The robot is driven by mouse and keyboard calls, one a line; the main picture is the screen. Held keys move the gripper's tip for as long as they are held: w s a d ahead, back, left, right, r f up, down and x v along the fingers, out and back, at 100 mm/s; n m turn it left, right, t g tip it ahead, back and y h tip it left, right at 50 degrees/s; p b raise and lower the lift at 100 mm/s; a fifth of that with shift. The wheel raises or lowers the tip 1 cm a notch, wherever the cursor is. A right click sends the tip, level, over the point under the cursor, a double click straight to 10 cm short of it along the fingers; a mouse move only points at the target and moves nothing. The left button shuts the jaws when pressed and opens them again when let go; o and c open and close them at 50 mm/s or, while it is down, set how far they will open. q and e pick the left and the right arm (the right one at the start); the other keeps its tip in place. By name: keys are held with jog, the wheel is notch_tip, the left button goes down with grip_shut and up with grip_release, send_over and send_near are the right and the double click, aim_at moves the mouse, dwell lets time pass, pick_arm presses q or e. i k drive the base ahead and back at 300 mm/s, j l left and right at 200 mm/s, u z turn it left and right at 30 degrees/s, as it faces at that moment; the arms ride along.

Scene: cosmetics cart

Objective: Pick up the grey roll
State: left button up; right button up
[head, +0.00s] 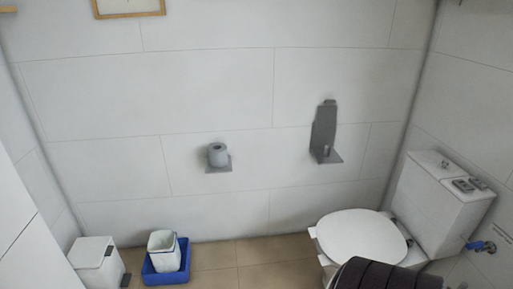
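A grey roll (217,154) stands upright on a small grey wall plate (219,169) near the middle of the back wall. A dark hole shows in its top. Nothing covers it from this view. Neither of my grippers shows in the head view.
A white toilet (362,237) stands at the right. A taller grey wall bracket (324,130) hangs above it. A dark ribbed object (385,276) cuts into the bottom edge. A blue tray (151,274) with a white container (163,252) and a white bin (93,262) stand lower left.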

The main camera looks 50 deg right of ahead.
aim_at(217, 152)
jog(key=z, duration=1.45)
jog(key=i, duration=0.15)
